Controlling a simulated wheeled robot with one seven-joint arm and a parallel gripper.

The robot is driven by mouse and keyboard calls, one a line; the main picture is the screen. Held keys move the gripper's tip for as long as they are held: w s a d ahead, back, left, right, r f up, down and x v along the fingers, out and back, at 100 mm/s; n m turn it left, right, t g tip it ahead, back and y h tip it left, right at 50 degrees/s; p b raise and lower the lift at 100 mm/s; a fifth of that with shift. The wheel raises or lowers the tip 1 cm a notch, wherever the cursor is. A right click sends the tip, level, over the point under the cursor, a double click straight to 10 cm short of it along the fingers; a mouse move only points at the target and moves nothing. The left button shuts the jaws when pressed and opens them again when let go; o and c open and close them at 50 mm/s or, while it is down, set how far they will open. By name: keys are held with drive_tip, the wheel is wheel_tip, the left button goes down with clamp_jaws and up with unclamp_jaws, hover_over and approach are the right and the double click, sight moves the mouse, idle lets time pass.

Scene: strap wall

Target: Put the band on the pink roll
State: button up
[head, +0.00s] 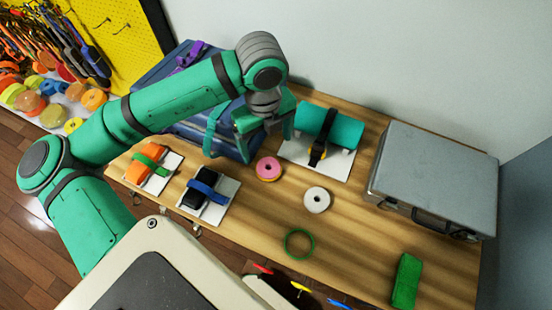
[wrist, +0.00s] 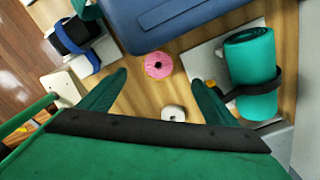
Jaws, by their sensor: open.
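The pink roll (head: 269,168) lies flat on the wooden table near the middle, with a hole at its centre. In the wrist view the pink roll (wrist: 158,65) appears between my fingertips. A thin green ring-shaped band (head: 287,244) lies flat on the table in front of the white roll, apart from the pink roll. The band does not show in the wrist view. My gripper (head: 267,147) is open and empty, above the table just behind the pink roll; its fingers also show in the wrist view (wrist: 160,79).
A white roll (head: 317,200) lies right of the pink roll. A strapped teal roll (head: 345,130) on a white board is behind. A silver case (head: 440,165) stands right, a blue case (head: 180,70) behind left, and a green block (head: 406,281) at the front right.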

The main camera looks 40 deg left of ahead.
hover_over(268, 168)
wheel_tip(268, 168, down, 6)
drive_tip(key=shift+w+a+r, duration=0.1)
drive_tip(key=shift+w+r, duration=0.05)
drive_tip(key=shift+r, duration=0.1)
drive_tip(key=shift+f, duration=0.1)
drive_tip(key=shift+w, duration=0.1)
drive_tip(key=shift+w+f, duration=0.1)
drive_tip(key=shift+f, duration=0.2)
drive_tip(key=shift+s+f, duration=0.15)
drive_tip(key=shift+f, duration=1)
drive_tip(key=shift+s+f, duration=0.1)
drive_tip(key=shift+f, duration=1)
